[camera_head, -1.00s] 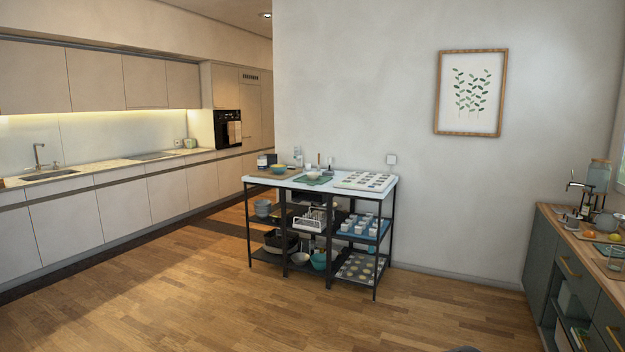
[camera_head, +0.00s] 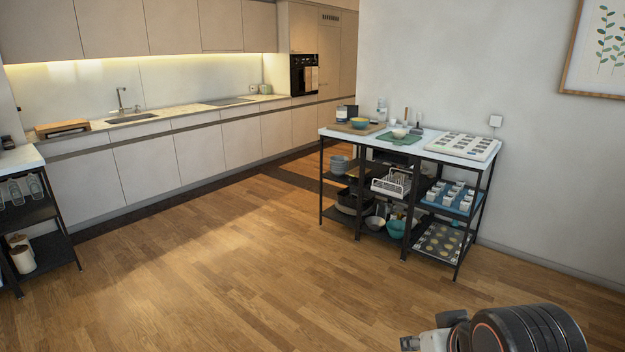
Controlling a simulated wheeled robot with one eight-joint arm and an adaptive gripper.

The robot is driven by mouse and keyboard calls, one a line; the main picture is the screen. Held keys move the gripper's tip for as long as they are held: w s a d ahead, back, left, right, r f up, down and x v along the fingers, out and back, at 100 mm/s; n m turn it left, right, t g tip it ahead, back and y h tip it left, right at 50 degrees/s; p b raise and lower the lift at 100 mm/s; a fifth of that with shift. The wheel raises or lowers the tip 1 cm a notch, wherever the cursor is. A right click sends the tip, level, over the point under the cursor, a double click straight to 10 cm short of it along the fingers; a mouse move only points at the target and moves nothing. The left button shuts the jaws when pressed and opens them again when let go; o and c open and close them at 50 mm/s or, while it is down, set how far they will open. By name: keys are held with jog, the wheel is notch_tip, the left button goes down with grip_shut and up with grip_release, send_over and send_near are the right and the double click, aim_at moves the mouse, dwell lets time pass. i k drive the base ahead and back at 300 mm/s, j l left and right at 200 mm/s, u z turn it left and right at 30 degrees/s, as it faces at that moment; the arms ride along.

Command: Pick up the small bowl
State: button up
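Several bowls are at the black-framed shelf table (camera_head: 432,149), and I cannot tell which one is the small bowl. A small pale bowl (camera_head: 400,133) is on the green mat on the white top. A teal and yellow bowl (camera_head: 359,123) sits on a wooden board left of it. A pale bowl (camera_head: 375,222) and a teal bowl (camera_head: 396,229) stand on the bottom shelf. Grey bowls (camera_head: 340,164) are stacked on the middle shelf. Part of my arm shows at the bottom right, far from the table. My gripper's fingers do not show.
Open wooden floor (camera_head: 210,270) lies in front of the shelf table. Another black shelf unit (camera_head: 35,222) with glasses stands at the left edge. Kitchen cabinets with a sink (camera_head: 130,118) run along the back. A tray of white cups (camera_head: 452,197) is on the table's right middle shelf.

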aim_at(398, 134)
jog(key=i, duration=1.4)
jog(key=i+j+z, duration=0.1)
jog(key=i, duration=1.35)
jog(key=i+j+z, duration=0.15)
jog(key=i+z, duration=0.15)
jog(key=i, duration=0.25)
jog(key=i+l+z, duration=0.15)
jog(key=i+z, duration=0.6)
jog(key=z, duration=0.25)
jog(key=i+j+z, duration=0.2)
jog(key=i+z, duration=0.25)
jog(key=k, duration=0.05)
